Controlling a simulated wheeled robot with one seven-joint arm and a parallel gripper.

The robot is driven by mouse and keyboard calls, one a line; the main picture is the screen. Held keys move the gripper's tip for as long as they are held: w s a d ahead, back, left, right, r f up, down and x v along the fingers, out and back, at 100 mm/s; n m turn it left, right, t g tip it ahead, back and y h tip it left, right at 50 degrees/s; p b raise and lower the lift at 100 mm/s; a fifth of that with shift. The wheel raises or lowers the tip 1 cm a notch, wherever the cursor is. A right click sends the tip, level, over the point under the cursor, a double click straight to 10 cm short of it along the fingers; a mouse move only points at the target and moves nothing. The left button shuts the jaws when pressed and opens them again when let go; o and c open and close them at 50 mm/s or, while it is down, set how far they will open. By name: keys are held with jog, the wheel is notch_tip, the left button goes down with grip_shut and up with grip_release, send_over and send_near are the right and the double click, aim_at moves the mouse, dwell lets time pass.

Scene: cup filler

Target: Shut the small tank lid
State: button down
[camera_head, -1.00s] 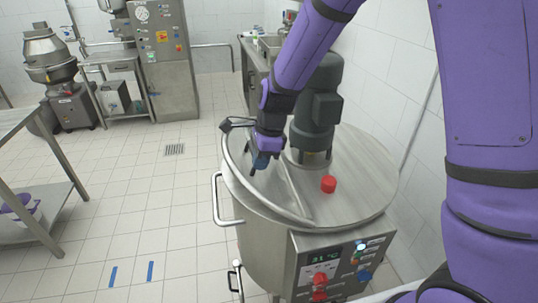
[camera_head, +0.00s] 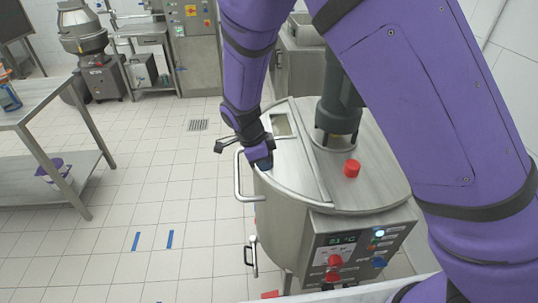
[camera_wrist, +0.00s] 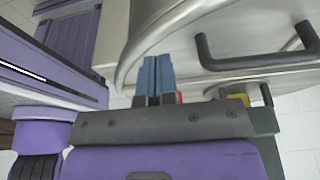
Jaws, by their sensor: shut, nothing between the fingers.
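The steel mixing tank (camera_head: 283,233) stands right of centre in the head view. Its small lid (camera_head: 292,165) is the left section of the round top, with a small square window near its far end. The lid looks flat and level with the top; a slight gap cannot be ruled out. My gripper (camera_head: 264,164) points down at the lid's left rim, with its fingers shut and empty. In the wrist view, the blue fingertips (camera_wrist: 156,76) are together close to the curved steel rim (camera_wrist: 135,57). Contact is unclear.
A grey motor (camera_head: 337,104) and a red knob (camera_head: 351,168) stand on the fixed top. A table (camera_head: 30,106) stands far left, with open floor between.

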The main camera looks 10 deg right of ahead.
aim_at(266, 179)
jog(key=shift+a+f+h, duration=0.25)
jog(key=shift+f+h, duration=0.4)
jog(key=shift+f, duration=0.35)
jog(key=shift+a+f+h, duration=0.25)
jog(key=shift+f+h, duration=0.4)
jog(key=shift+f, duration=0.45)
jog(key=shift+s+f, duration=0.1)
jog(key=shift+s, duration=0.05)
